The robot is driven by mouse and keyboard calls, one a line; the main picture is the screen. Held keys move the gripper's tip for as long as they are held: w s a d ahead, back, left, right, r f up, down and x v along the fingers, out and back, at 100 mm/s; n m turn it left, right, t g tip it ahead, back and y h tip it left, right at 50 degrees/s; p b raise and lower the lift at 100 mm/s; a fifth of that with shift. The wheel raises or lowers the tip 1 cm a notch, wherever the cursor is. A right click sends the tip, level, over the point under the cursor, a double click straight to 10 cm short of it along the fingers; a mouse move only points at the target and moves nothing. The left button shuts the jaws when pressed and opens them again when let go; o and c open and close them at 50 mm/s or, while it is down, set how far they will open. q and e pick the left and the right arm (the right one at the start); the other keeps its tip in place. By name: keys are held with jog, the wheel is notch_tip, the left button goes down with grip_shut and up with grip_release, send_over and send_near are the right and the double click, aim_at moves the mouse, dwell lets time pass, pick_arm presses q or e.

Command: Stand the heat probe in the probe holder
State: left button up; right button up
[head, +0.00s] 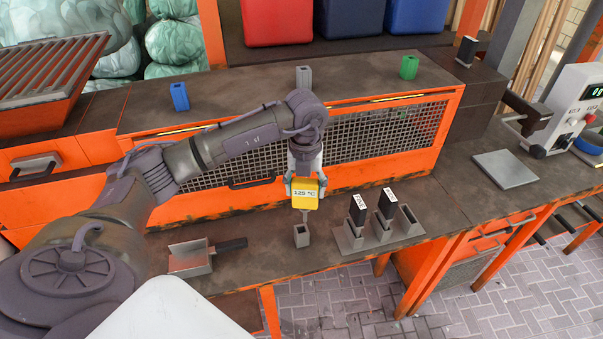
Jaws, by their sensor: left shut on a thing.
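The probe holder (301,237), a small grey open-topped square socket, stands on the bench just below the stem. The stem's tip shows close to the holder's rim, slightly to the right and behind it; I cannot tell whether it touches. My right gripper is not in view.
A grey rack (378,232) with black labelled blocks stands to the right of the holder. A metal scoop (190,259) with a dark handle lies to the left. An orange mesh-fronted cabinet (370,138) rises behind, with blue, grey and green sockets on top. Bench is clear between scoop and holder.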

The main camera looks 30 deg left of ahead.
pick_arm(q)
jog(key=n, duration=0.1)
jog(key=a+n, duration=0.1)
jog(key=w+n, duration=0.1)
jog(key=n, duration=0.1)
jog(key=shift+a+r, duration=0.2)
jog(key=shift+a, duration=0.2)
jog(key=shift+f, duration=0.15)
jog(key=shift+f+b, duration=0.7)
jog(key=shift+f, duration=0.25)
jog(key=shift+f+b, duration=0.75)
jog(key=shift+f, duration=0.3)
notch_tip(320, 180, down, 7)
jog(key=b, duration=0.5)
jog(key=shift+f, duration=0.15)
